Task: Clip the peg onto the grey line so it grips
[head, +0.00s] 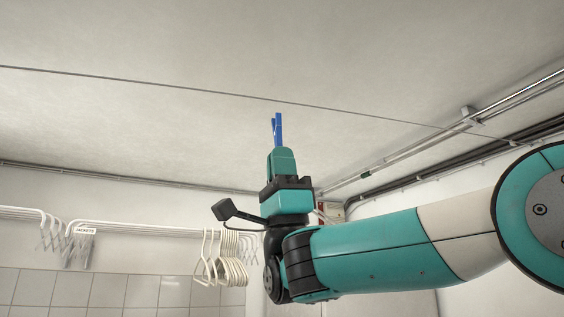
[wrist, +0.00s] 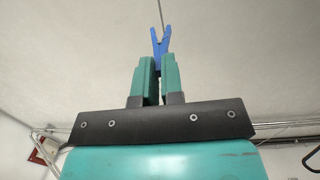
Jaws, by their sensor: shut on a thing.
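The blue peg (head: 278,128) stands upright in my gripper (head: 281,158), its free end pointing up at the ceiling. The thin grey line (head: 180,86) crosses under the ceiling. In the head view the peg's tip shows a little below the line, with a small gap. In the wrist view the line (wrist: 161,12) runs up from between the spread jaws; I cannot tell its depth.
Pipes (head: 400,157) run along the ceiling at the right. The space around the peg looks clear.

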